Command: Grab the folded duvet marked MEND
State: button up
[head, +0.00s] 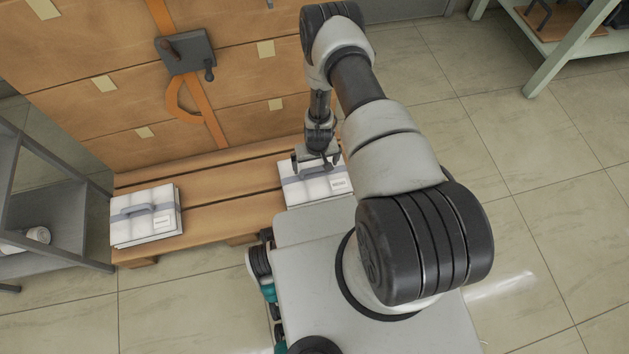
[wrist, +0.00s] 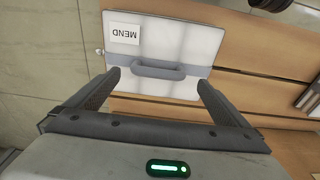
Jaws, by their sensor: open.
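The folded duvet marked MEND (wrist: 185,40) is white, with a grey band and a grey handle (wrist: 160,70). Its label reads MEND in the wrist view, upside down. In the head view this duvet (head: 308,192) lies on the right part of the wooden platform, partly hidden by my arm. My gripper (wrist: 157,82) is open, with its two fingers on either side of the handle in the wrist view. In the head view my gripper (head: 317,163) is over the duvet. I cannot tell how high it is above the handle.
A second white folded duvet (head: 146,222) with a grey handle lies at the left end of the wooden platform (head: 222,188); its label is too small to read. Large wooden crates (head: 240,60) stand behind. A grey shelf (head: 50,200) is at left.

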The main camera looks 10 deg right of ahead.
aim_at(315, 169)
jog(key=f+b, duration=0.1)
jog(key=f, duration=0.1)
jog(key=w+f+b, duration=0.1)
jog(key=f, duration=0.2)
jog(key=f+b, duration=0.1)
jog(key=f, duration=0.2)
jog(key=shift+w+d+f, duration=0.1)
jog(key=shift+w+f, duration=0.1)
jog(key=shift+w, duration=0.2)
jog(key=c, duration=1.6)
